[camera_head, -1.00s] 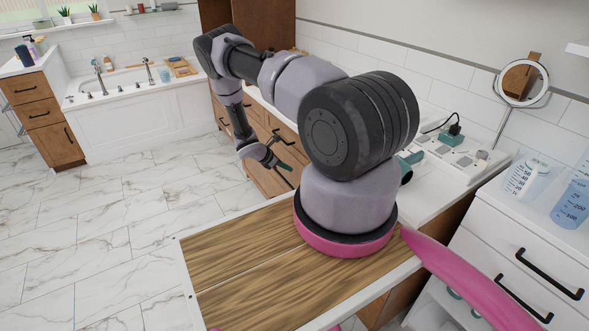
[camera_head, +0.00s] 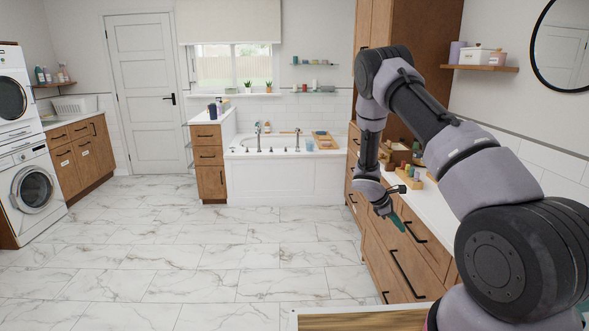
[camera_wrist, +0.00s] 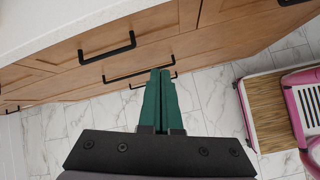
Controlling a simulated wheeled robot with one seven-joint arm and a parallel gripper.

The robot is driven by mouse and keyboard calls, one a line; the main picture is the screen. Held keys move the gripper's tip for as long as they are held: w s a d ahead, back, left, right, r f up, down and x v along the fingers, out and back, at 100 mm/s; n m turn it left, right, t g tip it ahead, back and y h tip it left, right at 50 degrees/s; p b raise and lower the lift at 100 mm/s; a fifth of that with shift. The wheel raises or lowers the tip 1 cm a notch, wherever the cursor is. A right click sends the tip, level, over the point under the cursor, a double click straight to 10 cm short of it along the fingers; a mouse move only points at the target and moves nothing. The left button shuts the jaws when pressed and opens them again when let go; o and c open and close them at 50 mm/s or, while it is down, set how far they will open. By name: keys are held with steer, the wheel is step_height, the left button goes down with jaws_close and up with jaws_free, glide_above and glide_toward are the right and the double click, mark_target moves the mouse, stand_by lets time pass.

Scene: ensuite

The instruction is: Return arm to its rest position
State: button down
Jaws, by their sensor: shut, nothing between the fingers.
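My gripper (camera_head: 396,223) hangs at the end of my bent arm, in front of the wooden drawer cabinet (camera_head: 412,265) on the right of the head view. Its fingers point down towards the drawer fronts. In the wrist view, the two green fingers of my gripper (camera_wrist: 160,72) lie together with nothing between them. They show in front of the drawer fronts and their black handles; whether they touch them I cannot tell. My upper arm rises at the right of the head view, bends at the elbow, and the forearm hangs down.
The white counter (camera_head: 431,208) runs above the drawers, with a tray of small bottles (camera_head: 409,178) on it. A bathtub (camera_head: 285,172) stands at the back. A washing machine (camera_head: 33,188) is at the left. The marble floor (camera_head: 190,245) in the middle is clear.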

steer(key=s+a+r+m+t+y, duration=0.1)
steer(key=s+a+r+m+y, duration=0.2)
steer(key=r, duration=0.8)
steer(key=s+a+r+m, duration=0.1)
steer(key=s+r+m, duration=0.3)
steer(key=r, duration=0.6)
steer(key=s+a+r+m+t+y, duration=0.1)
steer(key=s+a+r+m+y, duration=0.2)
steer(key=r, duration=0.8)
steer(key=s+a+r+m+t+y, duration=0.2)
steer(key=s+r, duration=0.5)
steer(key=s, duration=0.4)
steer(key=s+a+r+m+t+y, duration=0.1)
steer(key=s+a+r+m+t, duration=0.2)
steer(key=s, duration=0.8)
step_height(320, 180, up, 5)
steer(key=a+m, duration=0.2)
steer(key=m, duration=0.1)
steer(key=shift+a+f+y, duration=0.15)
steer(key=shift+a+y, duration=0.15)
steer(key=shift+y, duration=0.1)
